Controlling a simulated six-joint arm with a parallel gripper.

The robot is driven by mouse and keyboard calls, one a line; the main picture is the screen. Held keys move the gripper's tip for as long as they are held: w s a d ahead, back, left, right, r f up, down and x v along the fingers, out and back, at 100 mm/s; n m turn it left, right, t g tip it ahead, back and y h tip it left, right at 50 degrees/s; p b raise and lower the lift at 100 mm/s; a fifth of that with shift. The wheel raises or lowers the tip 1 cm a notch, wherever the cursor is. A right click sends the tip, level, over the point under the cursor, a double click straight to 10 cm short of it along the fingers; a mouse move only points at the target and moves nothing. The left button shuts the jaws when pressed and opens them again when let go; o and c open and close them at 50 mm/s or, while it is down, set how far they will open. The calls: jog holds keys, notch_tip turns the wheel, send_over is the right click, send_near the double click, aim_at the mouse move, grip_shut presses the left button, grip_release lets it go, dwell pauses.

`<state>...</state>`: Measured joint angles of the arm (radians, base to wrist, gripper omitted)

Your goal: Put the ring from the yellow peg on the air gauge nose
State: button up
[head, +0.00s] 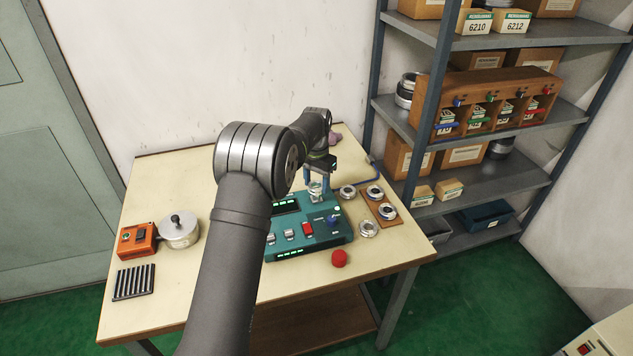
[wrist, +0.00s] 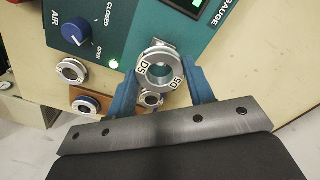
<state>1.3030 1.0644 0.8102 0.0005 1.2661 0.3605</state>
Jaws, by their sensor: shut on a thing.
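My gripper (head: 317,184) is shut on a silver bearing ring (wrist: 149,80) with dark marks on its face. In the wrist view the blue fingers (wrist: 160,85) press on its two sides. In the head view the held ring (head: 315,188) is over the back right part of the teal air gauge (head: 318,236). A metal part of the gauge shows just behind the ring in the wrist view. I cannot tell whether the ring is around the nose or above it. I cannot make out a yellow peg.
A wooden peg board (head: 381,205) with rings stands to the right of the gauge. Loose rings (head: 347,191) (head: 369,228) lie near it. An orange box (head: 137,239) and a lidded pot (head: 178,232) are at the left.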

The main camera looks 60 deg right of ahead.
jog(key=shift+f, duration=0.35)
dwell(0.3)
jog(key=shift+f, duration=0.65)
jog(key=shift+f, duration=0.75)
dwell(0.9)
jog(key=o, duration=1.2)
jog(key=shift+r, duration=3.75)
